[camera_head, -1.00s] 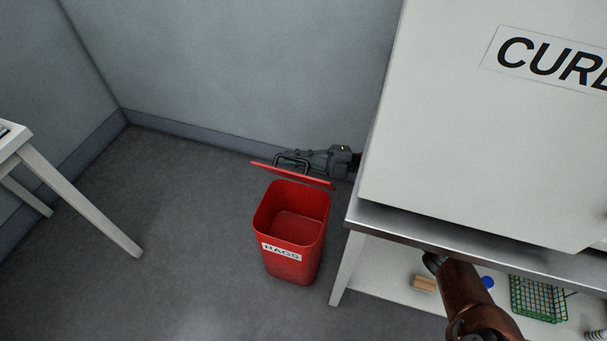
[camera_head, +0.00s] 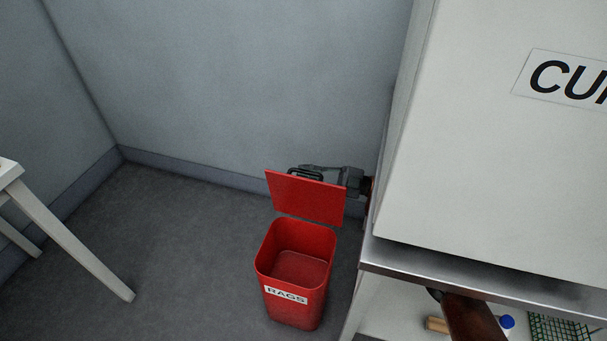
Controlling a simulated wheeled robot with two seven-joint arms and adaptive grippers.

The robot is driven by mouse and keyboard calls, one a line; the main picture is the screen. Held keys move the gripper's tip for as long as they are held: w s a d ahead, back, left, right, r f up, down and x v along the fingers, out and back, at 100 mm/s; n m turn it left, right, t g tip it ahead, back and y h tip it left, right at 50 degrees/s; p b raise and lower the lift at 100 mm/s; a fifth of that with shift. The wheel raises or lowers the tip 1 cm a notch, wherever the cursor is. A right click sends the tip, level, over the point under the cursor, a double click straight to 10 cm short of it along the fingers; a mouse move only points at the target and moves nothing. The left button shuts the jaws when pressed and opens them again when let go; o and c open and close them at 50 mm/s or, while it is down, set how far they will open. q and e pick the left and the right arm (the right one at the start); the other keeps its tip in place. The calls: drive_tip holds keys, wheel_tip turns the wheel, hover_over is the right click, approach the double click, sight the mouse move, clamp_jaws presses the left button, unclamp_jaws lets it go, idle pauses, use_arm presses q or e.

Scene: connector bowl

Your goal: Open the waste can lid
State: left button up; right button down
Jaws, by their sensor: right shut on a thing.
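The red waste can (camera_head: 292,309) with a "RAGS" label stands on the floor left of the bench. Its inside shows and looks empty. The red lid (camera_head: 305,197) is swung up steeply at the back of the can, clear of the opening. A black handle (camera_head: 304,174) shows at the lid's upper edge. My right gripper (camera_head: 318,174) is behind the lid at the handle, shut on it; its fingertips are partly hidden by the lid. My left gripper is not in view.
A steel-edged bench (camera_head: 440,276) with a large white cabinet (camera_head: 480,160) stands close on the right. A wooden block, a blue-capped item (camera_head: 507,322) and a green basket (camera_head: 556,328) are below. A white table (camera_head: 70,235) stands left. Floor between is free.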

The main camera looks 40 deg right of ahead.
drive_tip(key=c, duration=2)
unclamp_jaws()
drive_tip(key=v, duration=1.2)
drive_tip(key=shift+f, duration=0.1)
